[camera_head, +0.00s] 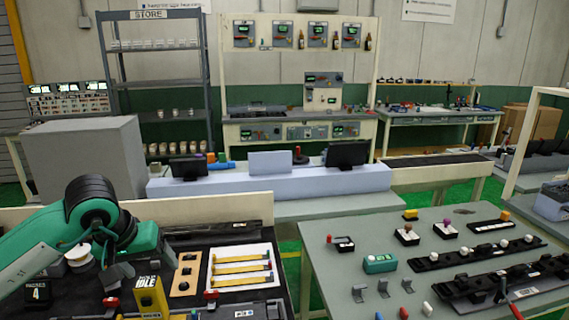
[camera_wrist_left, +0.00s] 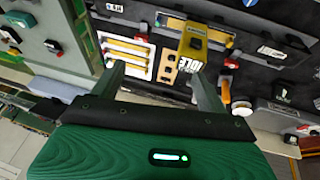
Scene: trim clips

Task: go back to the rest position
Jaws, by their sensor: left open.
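My left arm (camera_head: 40,245) comes in from the left in the head view, green with a black joint, above the dark bench. In the left wrist view my left gripper (camera_wrist_left: 160,88) has its two grey fingers spread wide apart. Nothing is between the fingers. The gripper hangs above the bench, apart from the things on it. A white tray (camera_head: 216,270) holding several yellow strips lies on the bench to the right of the arm. The tray also shows beyond the fingers in the left wrist view (camera_wrist_left: 148,50). My right gripper is in neither view.
A yellow block marked IDLE (camera_head: 150,297) stands on the bench close to my left arm. A wooden plate with dark holes (camera_head: 186,272) lies beside the tray. A grey table (camera_head: 345,285) with several small fixtures is on the right. A grey box (camera_head: 85,155) stands behind the arm.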

